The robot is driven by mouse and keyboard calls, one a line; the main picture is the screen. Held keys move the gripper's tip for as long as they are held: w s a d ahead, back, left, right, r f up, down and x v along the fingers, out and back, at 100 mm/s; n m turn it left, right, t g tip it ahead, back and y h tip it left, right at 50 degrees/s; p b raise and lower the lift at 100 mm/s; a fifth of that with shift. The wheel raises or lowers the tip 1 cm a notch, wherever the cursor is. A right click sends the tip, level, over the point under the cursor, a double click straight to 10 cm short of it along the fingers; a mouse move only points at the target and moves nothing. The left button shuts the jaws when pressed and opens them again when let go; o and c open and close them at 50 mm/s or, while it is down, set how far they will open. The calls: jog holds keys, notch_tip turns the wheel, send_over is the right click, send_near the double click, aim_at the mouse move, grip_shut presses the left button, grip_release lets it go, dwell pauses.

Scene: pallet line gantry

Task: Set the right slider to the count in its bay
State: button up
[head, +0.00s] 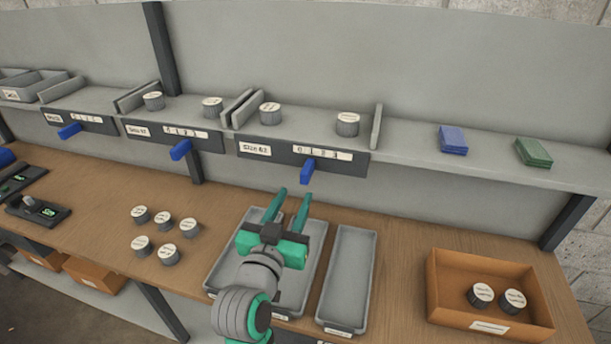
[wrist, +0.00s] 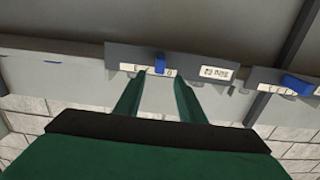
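The right slider is a blue handle (head: 308,170) on a dark panel (head: 276,153) with a pale numbered strip, on the shelf's front edge. It sits toward the low, left part of the strip; the exact mark is not clear. Its bay above holds two grey cans, one at left (head: 270,114) and one at right (head: 347,124). My gripper (head: 295,192) is open and empty, its green fingers pointing at the panel from below and in front. In the wrist view, turned over, the blue handle (wrist: 160,64) shows beyond the gap between the fingertips (wrist: 158,78).
Two more panels with blue sliders (head: 180,149) (head: 70,130) lie to the left. Grey trays (head: 347,280) stand under and beside my arm. Several loose cans (head: 162,222) are on the bench at left. An orange bin (head: 440,300) with two cans stands at right.

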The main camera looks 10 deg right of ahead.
aim_at(303, 179)
jog(key=x, duration=1)
jog(key=shift+s, duration=0.1)
jog(key=shift+a, duration=0.1)
jog(key=shift+c, duration=0.2)
grip_shut()
